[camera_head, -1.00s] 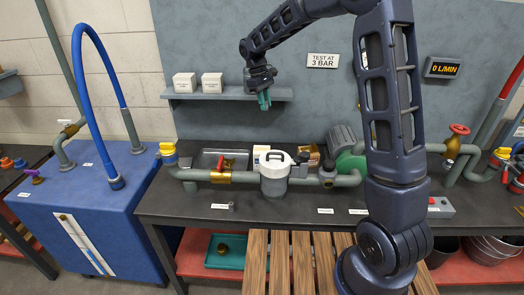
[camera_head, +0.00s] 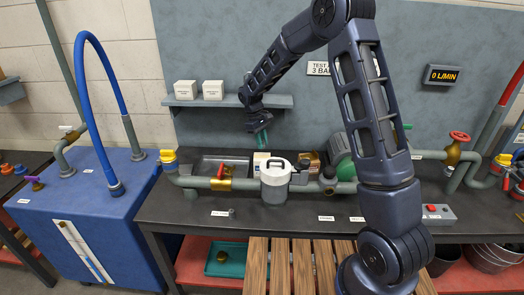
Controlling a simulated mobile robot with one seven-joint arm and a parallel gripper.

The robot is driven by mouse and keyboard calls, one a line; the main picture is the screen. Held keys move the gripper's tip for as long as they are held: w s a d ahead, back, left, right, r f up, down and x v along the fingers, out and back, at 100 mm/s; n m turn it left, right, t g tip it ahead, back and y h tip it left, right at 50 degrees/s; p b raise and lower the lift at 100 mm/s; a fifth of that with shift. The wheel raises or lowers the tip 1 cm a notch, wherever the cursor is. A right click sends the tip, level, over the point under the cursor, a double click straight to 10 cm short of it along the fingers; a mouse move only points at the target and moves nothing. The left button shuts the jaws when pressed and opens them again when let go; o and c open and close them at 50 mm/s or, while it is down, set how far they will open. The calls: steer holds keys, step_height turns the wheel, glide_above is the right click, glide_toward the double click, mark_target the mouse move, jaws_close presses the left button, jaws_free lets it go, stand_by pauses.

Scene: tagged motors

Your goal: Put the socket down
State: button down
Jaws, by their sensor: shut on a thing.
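My gripper (camera_head: 262,138) has teal fingertips that point down. It hangs in front of the back panel, below the right part of the wall shelf and above the back of the workbench. Its fingers look close together. What they hold is too small and hidden to make out, so I cannot clearly see the socket in them. A small dark grey piece (camera_head: 231,212) stands on the bench front beside a white label (camera_head: 219,213); I cannot tell what it is.
A grey tray (camera_head: 209,165) lies at the bench back. The front bench strip (camera_head: 275,213) is mostly bare.

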mark_target(262, 156)
steer(key=shift+f, duration=2.25)
steer(key=shift+f, duration=0.15)
steer(key=c, duration=1.2)
jaws_free()
